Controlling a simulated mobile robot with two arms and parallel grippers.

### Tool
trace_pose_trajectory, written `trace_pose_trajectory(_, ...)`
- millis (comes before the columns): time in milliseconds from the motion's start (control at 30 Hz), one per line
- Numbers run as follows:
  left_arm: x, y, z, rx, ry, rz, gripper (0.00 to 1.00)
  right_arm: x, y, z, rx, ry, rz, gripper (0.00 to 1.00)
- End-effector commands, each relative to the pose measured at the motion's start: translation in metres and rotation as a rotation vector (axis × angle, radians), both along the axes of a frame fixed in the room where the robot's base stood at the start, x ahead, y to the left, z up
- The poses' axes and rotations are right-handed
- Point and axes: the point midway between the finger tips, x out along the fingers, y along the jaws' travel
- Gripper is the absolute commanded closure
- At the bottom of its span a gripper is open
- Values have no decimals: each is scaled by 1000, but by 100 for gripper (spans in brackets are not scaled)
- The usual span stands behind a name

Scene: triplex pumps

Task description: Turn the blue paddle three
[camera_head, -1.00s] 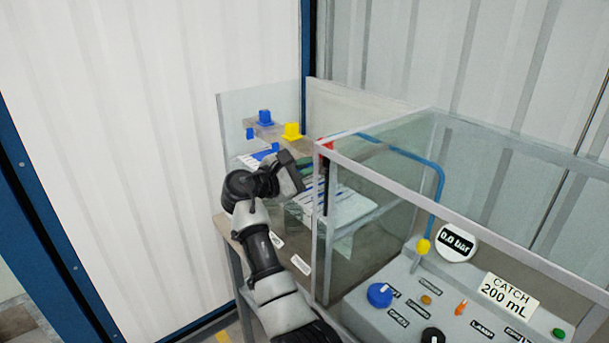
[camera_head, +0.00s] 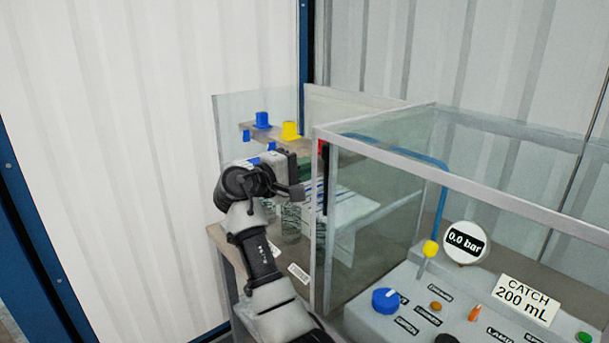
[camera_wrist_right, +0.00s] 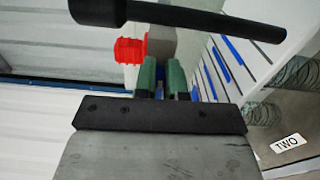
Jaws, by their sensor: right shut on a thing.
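My right gripper (camera_wrist_right: 162,76) shows green fingers in the right wrist view, shut on a small blue piece (camera_wrist_right: 159,93), which is mostly hidden between them. I cannot tell whether this piece is the blue paddle three. In the head view my right gripper (camera_head: 284,172) is beside the left end of the glass-sided enclosure, and its fingertips are hard to make out. A red ribbed part (camera_wrist_right: 130,50) is just left of the fingers in the wrist view. My left gripper is in neither current view.
A blue cap (camera_head: 262,119) and a yellow cap (camera_head: 290,130) stand on a shelf behind the gripper. The framed glass enclosure (camera_head: 325,225) is close on the right. A control panel has a blue knob (camera_head: 385,300) and a gauge (camera_head: 465,243) reading 0.0 bar. A "TWO" label (camera_wrist_right: 288,143) lies below.

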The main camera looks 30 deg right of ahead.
Motion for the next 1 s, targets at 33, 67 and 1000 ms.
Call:
trace_pose_trajectory(33, 0, 0, -3, 0, 0, 0, 59, 0, -1, 0, -1, -16, -1, 100)
trace_pose_trajectory(67, 0, 0, -4, 0, 0, 0, 59, 0, -1, 0, 0, -23, -1, 100)
trace_pose_trajectory(1000, 0, 0, -6, 0, 0, -2, 59, 0, 0, 0, 3, -52, 0, 64)
